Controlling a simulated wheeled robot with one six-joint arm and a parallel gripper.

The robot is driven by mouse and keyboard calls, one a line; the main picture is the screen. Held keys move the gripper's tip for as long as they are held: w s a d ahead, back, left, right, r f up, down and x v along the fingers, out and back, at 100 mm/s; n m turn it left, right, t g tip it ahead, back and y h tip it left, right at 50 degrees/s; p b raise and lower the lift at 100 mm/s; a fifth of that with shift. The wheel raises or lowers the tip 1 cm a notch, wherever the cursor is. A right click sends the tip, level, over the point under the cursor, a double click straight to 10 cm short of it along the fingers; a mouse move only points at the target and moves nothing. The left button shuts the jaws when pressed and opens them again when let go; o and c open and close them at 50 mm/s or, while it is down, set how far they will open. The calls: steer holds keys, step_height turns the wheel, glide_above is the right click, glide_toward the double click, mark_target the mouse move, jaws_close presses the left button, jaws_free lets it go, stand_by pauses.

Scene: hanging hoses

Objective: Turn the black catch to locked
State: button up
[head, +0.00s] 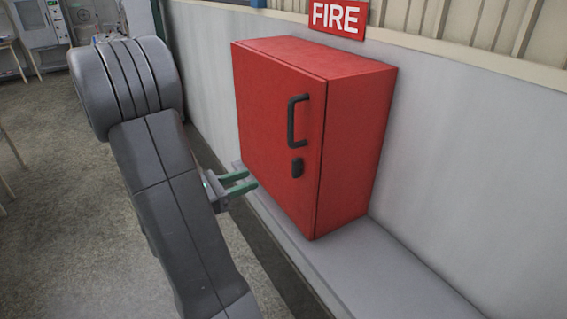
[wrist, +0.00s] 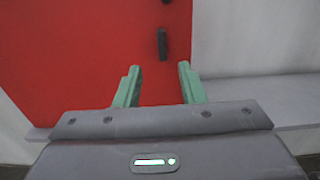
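A red cabinet (head: 280,130) stands closed on a grey ledge against the wall. On its door is a black bar handle (head: 296,121). The small black catch (head: 297,167) sits below the handle and looks upright. In the wrist view the catch (wrist: 162,44) shows ahead of my gripper, between the lines of its fingers. My gripper (head: 248,183) has green fingers spread apart with nothing between them. It is in front of the door, to the left of and lower than the catch in the head view. The fingers (wrist: 158,72) appear apart from the catch.
The grey ledge (head: 400,275) runs along the wall under the cabinet. A red FIRE sign (head: 338,17) is on the wall above. The floor (head: 50,220) on the left is mostly clear. Equipment stands at the far left.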

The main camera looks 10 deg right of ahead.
mark_target(292, 165)
steer(key=p+x, duration=0.2)
steer(key=x, duration=1.1)
steer(key=shift+d, duration=0.35)
steer(key=shift+f, duration=0.1)
jaws_close()
